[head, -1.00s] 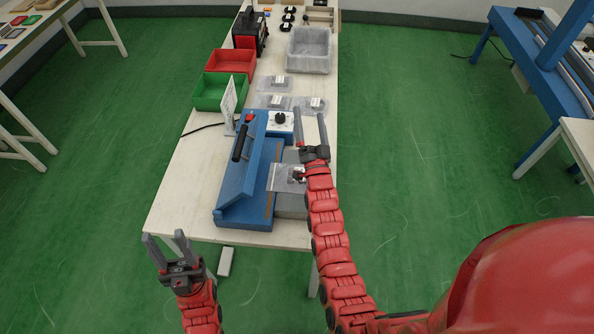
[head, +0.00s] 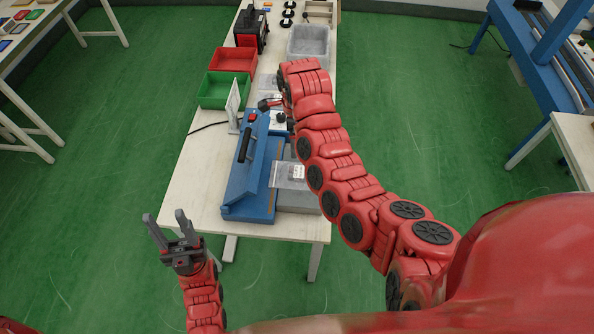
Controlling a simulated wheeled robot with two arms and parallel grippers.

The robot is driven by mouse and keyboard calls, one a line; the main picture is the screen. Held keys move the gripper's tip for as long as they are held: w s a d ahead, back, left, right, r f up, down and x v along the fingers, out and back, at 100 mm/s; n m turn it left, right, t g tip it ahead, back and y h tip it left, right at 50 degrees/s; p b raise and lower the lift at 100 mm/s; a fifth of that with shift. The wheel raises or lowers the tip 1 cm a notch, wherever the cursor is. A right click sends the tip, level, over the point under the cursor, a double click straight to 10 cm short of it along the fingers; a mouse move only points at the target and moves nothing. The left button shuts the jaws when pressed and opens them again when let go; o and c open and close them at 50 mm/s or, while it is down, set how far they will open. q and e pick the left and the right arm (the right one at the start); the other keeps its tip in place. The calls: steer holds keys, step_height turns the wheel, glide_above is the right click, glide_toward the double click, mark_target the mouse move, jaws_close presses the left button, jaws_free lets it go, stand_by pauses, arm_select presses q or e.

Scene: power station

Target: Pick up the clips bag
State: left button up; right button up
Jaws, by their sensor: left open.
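A clear plastic bag with a white label (head: 292,175) lies on the grey plate in front of the blue sealing machine (head: 249,180). I cannot tell what it holds. Another clear bag (head: 268,84) shows in part behind the machine; the bags near it are mostly covered by my right arm. My right arm reaches over the table and bends down at its far end. A small dark and red part near the bags seems to belong to its gripper, whose fingers I cannot make out. My left gripper (head: 168,230) is open and empty, left of the table's near edge.
A green bin (head: 222,90), a red bin (head: 232,60) and a grey tray (head: 309,44) stand farther back on the table (head: 195,190). A white sign (head: 233,105) stands by the machine.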

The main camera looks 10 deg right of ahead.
steer(key=b, duration=0.8)
glide_above(297, 172)
step_height(297, 172, down, 10)
steer(key=shift+s+a+f, duration=0.1)
steer(key=shift+a, duration=0.05)
steer(key=shift+f+p, duration=0.65)
steer(key=shift+p, duration=0.25)
steer(key=shift+f, duration=0.2)
steer(key=shift+f+p, duration=0.25)
steer(key=shift+p, duration=0.25)
steer(key=shift+f+p, duration=0.35)
steer(key=shift+p, duration=0.1)
steer(key=shift+f, duration=0.4)
steer(key=shift+f+p, duration=0.75)
steer(key=shift+f, duration=0.7)
steer(key=shift+w+f, duration=0.2)
